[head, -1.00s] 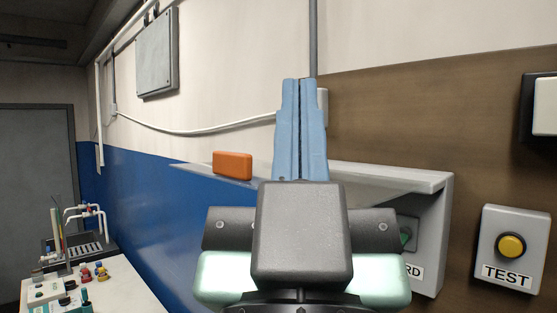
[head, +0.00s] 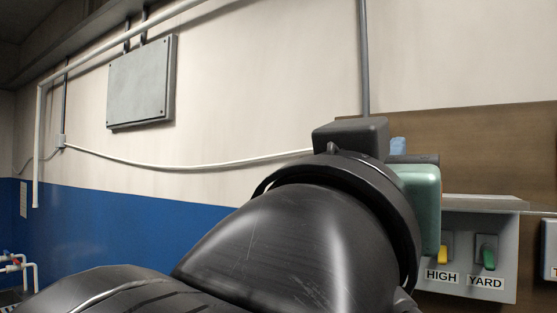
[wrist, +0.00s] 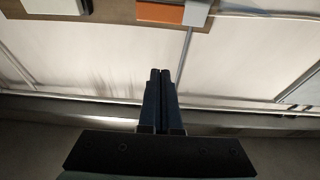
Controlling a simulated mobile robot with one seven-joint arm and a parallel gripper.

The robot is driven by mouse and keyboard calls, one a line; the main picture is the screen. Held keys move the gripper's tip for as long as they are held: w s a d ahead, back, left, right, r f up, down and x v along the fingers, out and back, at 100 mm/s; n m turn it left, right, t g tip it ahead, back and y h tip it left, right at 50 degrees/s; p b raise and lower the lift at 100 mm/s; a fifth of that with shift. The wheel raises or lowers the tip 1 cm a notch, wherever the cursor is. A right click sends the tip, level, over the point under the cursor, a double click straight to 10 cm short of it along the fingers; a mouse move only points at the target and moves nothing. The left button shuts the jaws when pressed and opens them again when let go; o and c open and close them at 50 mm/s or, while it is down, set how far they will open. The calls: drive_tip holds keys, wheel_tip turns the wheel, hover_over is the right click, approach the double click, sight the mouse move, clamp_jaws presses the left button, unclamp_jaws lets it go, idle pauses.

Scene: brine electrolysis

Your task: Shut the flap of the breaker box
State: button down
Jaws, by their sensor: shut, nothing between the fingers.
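The breaker box (head: 470,285) is grey, on the brown board at the right of the head view. Its front shows switches above the labels HIGH and YARD, so this part is uncovered. A pale ledge (head: 485,203) runs along its top; whether this is the flap I cannot tell, as my arm hides the area to its left. An orange block (wrist: 160,14) shows at the top edge of the wrist view. My gripper (wrist: 160,73) is shut and empty, its fingers apart from the block in that view. In the head view only a bit of blue finger shows.
A grey wall panel (head: 140,82) hangs at upper left. A white cable (head: 190,166) and a vertical conduit (head: 364,60) run along the wall. A pale box (wrist: 55,6) shows at the top left of the wrist view. White pipes (head: 25,265) stand at far lower left.

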drive_tip(key=w+d+f+p, duration=0.1)
drive_tip(key=w+d+p, duration=0.1)
drive_tip(key=w+d, duration=0.3)
drive_tip(key=shift+w+f, duration=0.35)
drive_tip(key=shift+w, duration=0.4)
drive_tip(key=shift+f, duration=0.1)
